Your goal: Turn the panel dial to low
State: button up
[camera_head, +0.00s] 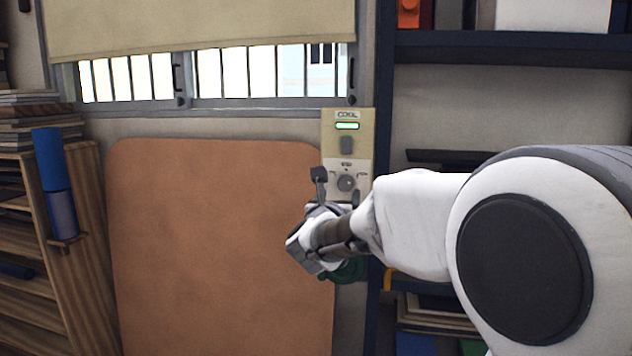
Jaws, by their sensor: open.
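The panel (363,128) is a beige upright plate on the wall below the window's right corner. It has a "COOL" label with a lit green strip (347,126) and a grey switch (346,145). The dial (346,183) is a small round grey knob lower on the panel, with small marks around it too small to read. My gripper (337,184) is open, with one finger to the left of the dial and the other to its right. I cannot tell whether the fingers touch the dial. My wrist hides the panel's lower end.
A brown board (215,240) leans at the wall left of the panel. A dark blue shelf (500,40) stands to the right. A wooden rack (85,240) with a blue cylinder (47,160) is at far left. A green round thing (350,271) shows partly below my wrist.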

aim_at(345, 184)
jog(key=p+x, duration=0.2)
jog(key=x, duration=0.7)
jog(key=shift+f, duration=0.1)
grip_shut()
